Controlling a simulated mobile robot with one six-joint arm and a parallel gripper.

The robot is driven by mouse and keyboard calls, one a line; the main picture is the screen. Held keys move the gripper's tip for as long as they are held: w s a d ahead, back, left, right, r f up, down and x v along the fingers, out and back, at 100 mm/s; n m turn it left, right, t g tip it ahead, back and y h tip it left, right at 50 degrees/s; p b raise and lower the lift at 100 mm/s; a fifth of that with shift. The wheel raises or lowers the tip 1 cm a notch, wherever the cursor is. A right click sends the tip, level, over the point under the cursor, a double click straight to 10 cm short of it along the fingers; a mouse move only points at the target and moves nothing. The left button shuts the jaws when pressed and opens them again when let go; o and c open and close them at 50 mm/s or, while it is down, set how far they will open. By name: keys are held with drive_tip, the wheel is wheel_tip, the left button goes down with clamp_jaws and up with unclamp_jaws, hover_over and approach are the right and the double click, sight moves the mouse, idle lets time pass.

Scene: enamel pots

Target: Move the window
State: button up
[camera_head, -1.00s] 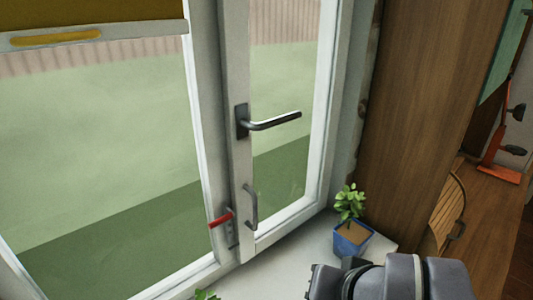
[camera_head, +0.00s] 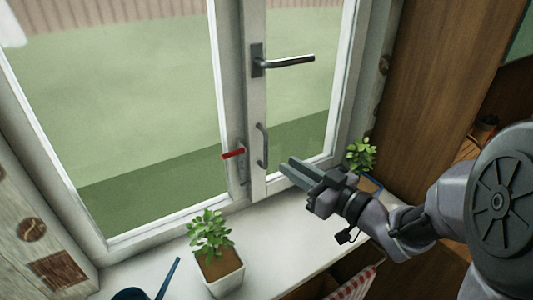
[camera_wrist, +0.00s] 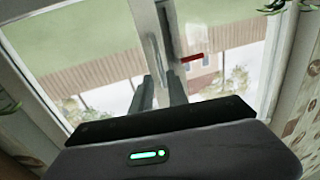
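The window has a white frame with two panes. Its right sash (camera_head: 255,100) appears closed. A dark lever handle (camera_head: 285,64) on that sash points right, nearly level. Below it is an upright grey pull handle (camera_head: 264,146). A small red-handled latch (camera_head: 233,154) sits left of the pull handle on the frame; it also shows in the wrist view (camera_wrist: 192,57). My gripper (camera_head: 286,169) is just right of and below the pull handle, apart from it. In the wrist view my two fingers (camera_wrist: 161,88) are apart with nothing between them, and the pull handle (camera_wrist: 152,52) lies beyond them.
A white sill (camera_head: 160,258) runs below the window. A potted plant (camera_head: 220,270) stands on it left of my arm, with a dark watering can (camera_head: 131,294) beside it. Another plant (camera_head: 361,154) stands behind my arm at the right, near a wooden panel (camera_head: 430,70).

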sight(267, 151)
drive_tip(key=b+x, duration=0.1)
drive_tip(key=x, duration=0.8)
drive_tip(key=shift+w+a, duration=0.15)
clamp_jaws()
idle(1.0)
